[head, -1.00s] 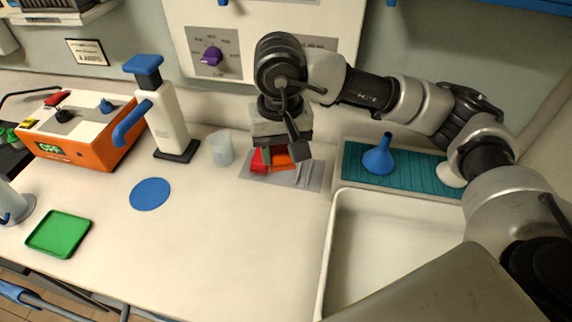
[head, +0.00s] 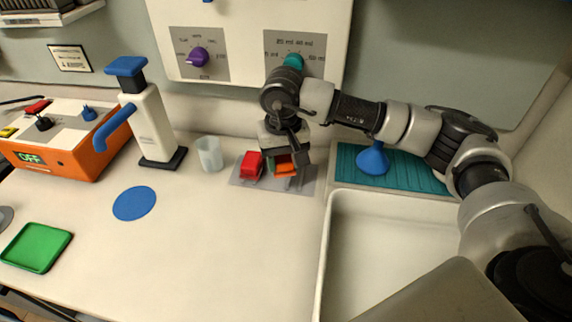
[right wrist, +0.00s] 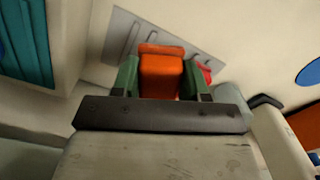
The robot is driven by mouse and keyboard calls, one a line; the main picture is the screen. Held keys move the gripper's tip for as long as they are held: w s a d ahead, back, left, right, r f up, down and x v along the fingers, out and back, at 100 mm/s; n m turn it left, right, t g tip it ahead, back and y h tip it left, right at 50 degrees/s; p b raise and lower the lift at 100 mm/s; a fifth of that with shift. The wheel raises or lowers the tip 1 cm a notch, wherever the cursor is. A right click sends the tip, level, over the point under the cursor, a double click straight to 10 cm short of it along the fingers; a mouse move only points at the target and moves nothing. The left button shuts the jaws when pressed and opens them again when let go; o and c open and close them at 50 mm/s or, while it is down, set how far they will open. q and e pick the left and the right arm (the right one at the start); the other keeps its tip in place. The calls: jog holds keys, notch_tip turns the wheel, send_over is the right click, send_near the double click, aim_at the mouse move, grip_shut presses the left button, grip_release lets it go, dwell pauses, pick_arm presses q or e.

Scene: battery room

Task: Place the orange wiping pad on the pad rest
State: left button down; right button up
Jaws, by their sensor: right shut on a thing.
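The orange wiping pad (head: 286,169) is held between the green-faced fingers of my right gripper (head: 283,163). In the right wrist view the pad (right wrist: 161,76) fills the gap between the fingers. A grey plate with raised lines (head: 244,182), which looks like the pad rest, lies under the gripper. The pad is over its right half; whether it touches the plate I cannot tell. A red block (head: 251,165) sits on the plate's left half, just left of the gripper, and partly shows in the right wrist view (right wrist: 205,73). My left gripper is not in view.
A clear cup (head: 209,154) and a blue-topped pump bottle (head: 155,125) stand to the left. A blue funnel (head: 373,159) on a teal mat (head: 422,180) and a white basin (head: 327,250) are to the right.

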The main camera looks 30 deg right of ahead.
aim_at(287, 180)
jog(key=w+d+f, duration=0.2)
jog(key=shift+w, duration=0.3)
notch_tip(287, 180, down, 4)
jog(key=shift+r+p, duration=0.2)
jog(key=shift+p, duration=0.45)
jog(key=shift+f, duration=0.25)
jog(key=shift+f, duration=0.1)
jog(key=shift+f+b, duration=0.15)
jog(key=shift+b, duration=0.2)
jog(key=o, duration=1)
notch_tip(287, 180, up, 13)
jog(key=shift+f+b, duration=0.2)
jog(key=shift+b, duration=0.15)
